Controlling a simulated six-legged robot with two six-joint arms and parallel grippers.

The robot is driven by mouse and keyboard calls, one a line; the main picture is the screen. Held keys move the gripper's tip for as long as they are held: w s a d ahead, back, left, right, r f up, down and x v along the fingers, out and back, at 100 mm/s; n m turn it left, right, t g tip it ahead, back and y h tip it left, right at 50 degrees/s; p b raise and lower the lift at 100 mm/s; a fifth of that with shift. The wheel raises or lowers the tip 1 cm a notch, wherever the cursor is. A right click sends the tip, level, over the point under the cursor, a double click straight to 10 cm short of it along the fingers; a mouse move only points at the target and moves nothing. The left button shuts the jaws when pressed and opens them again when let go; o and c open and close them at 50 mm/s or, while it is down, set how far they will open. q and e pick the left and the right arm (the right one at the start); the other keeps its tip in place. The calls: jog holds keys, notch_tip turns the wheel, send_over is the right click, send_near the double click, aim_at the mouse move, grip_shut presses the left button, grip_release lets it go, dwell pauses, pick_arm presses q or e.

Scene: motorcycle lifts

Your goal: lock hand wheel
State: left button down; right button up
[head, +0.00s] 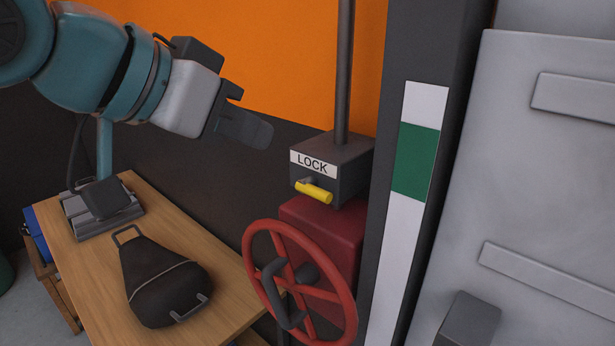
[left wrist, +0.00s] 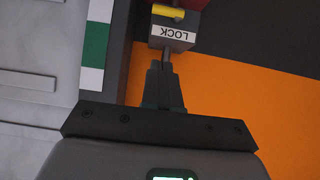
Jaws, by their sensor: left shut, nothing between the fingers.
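The red hand wheel (head: 300,283) stands in front of a red housing (head: 325,232) and has a dark handle across it. Above it is a dark grey box (head: 345,160) with a white LOCK label (head: 313,163) and a yellow lever (head: 314,191), which points to the right and slightly down. My left gripper (head: 262,133) is shut and empty, to the upper left of the box and apart from it. In the left wrist view the shut fingers (left wrist: 163,72) point toward the LOCK box (left wrist: 174,32), with the yellow lever (left wrist: 168,11) beyond the label. My right gripper is not in view.
A wooden table (head: 215,265) at lower left holds a black bag (head: 160,280) and a grey device. A dark post (head: 440,110) with a green and white strip (head: 416,160) stands right of the box. A grey panel (head: 540,180) fills the right side.

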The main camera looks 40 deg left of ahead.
pick_arm(q)
send_over(313, 191)
jog(key=s, duration=0.2)
notch_tip(313, 191, down, 6)
jog(key=shift+d+f+b, duration=0.15)
jog(key=shift+f+b, duration=0.15)
jog(key=shift+f, duration=1.4)
jog(key=shift+d, duration=0.1)
jog(key=shift+r, duration=0.1)
